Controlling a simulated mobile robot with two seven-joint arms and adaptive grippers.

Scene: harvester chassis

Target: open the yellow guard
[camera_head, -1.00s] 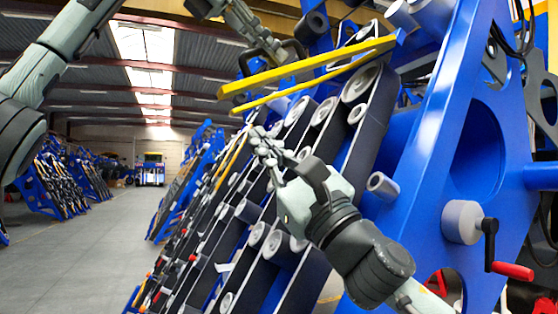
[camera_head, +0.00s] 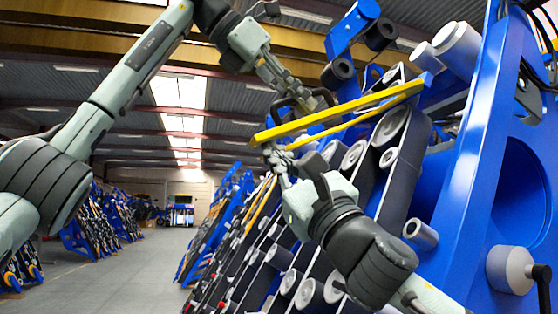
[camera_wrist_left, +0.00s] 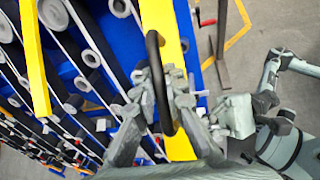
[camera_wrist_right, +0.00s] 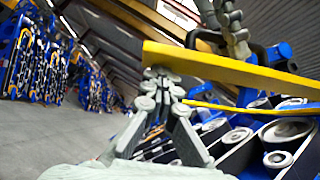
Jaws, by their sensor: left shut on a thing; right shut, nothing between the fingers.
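The yellow guard (camera_head: 340,113) is a long bar-like frame on the upper edge of the blue machine, with a second thinner yellow bar (camera_head: 330,133) below it. A black loop handle (camera_wrist_left: 158,70) is on the guard; it also shows in the head view (camera_head: 283,103). My left gripper (camera_head: 308,98) is shut on this handle from above, a finger on each side in the left wrist view (camera_wrist_left: 160,85). My right gripper (camera_head: 272,152) is shut and empty just below the guard's left end. In the right wrist view its fingertips (camera_wrist_right: 160,78) overlap the guard's lower edge; contact is unclear.
The blue chassis (camera_head: 480,170) with rollers and belts fills the right side. Clear grey floor (camera_head: 130,285) lies to the left, with more blue machines (camera_head: 100,220) behind.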

